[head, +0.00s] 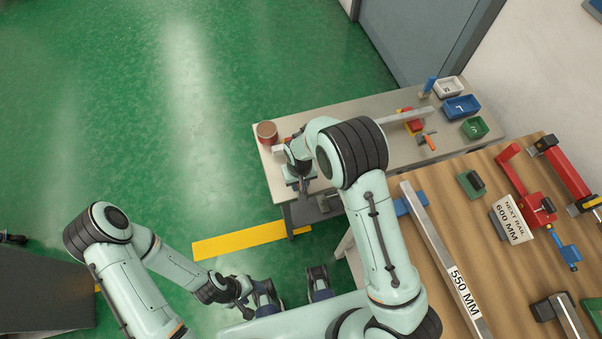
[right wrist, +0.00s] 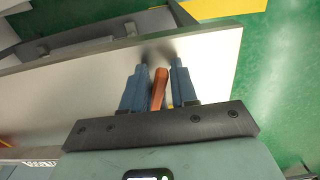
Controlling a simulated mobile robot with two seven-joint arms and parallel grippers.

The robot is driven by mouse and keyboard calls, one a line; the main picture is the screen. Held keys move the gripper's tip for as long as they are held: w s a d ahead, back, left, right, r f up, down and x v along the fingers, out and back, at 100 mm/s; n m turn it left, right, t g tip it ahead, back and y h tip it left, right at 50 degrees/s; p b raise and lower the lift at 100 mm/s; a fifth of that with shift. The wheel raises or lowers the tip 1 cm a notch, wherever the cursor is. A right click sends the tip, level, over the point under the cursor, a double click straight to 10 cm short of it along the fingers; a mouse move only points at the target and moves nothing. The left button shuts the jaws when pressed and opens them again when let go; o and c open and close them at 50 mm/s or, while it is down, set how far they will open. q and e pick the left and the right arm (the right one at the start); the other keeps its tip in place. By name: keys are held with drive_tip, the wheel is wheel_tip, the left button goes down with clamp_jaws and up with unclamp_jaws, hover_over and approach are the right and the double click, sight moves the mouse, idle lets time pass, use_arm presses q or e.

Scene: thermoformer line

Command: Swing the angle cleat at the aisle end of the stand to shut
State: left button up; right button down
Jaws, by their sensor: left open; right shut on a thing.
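The stand is a long pale grey bench (head: 350,150) at the back. My right gripper (head: 301,184) is at its left, aisle end. In the right wrist view, my right gripper's blue fingers (right wrist: 159,68) are shut on an orange-brown handle (right wrist: 158,90), beside the stand's pale face (right wrist: 205,75). Whether this handle belongs to the angle cleat cannot be told, as the fingers and arm hide its base. A small pale block (head: 279,150) shows next to the wrist in the head view. My left gripper (head: 264,291) is open and empty, low over the floor.
A reddish-brown pot (head: 267,133) stands on the stand's left corner. Bins (head: 461,107), an orange-handled tool (head: 427,141) and a rail (head: 398,117) lie farther right. A wooden bench (head: 490,190) with a 550 mm rail (head: 440,255) is at right. Green floor at left is mostly clear.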

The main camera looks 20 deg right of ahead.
drive_tip(key=shift+w+a, duration=0.1)
drive_tip(key=shift+a, duration=0.3)
use_arm(q)
drive_tip(key=shift+w+r, duration=0.1)
drive_tip(key=shift+r, duration=0.1)
use_arm(e)
drive_tip(key=m, duration=0.1)
drive_tip(key=a+m, duration=0.1)
drive_tip(key=m, duration=0.1)
drive_tip(key=shift+w+a+m, duration=0.2)
drive_tip(key=shift+w+m, duration=0.1)
drive_tip(key=shift+w, duration=0.05)
use_arm(q)
drive_tip(key=shift+w+r+p, duration=0.15)
drive_tip(key=shift+r+p, duration=0.3)
drive_tip(key=shift+p, duration=0.2)
use_arm(e)
drive_tip(key=m, duration=0.1)
drive_tip(key=w+a+m, duration=0.1)
drive_tip(key=m, duration=0.1)
drive_tip(key=shift+w+m, duration=0.15)
drive_tip(key=shift+m, duration=0.15)
drive_tip(key=shift+r, duration=0.1)
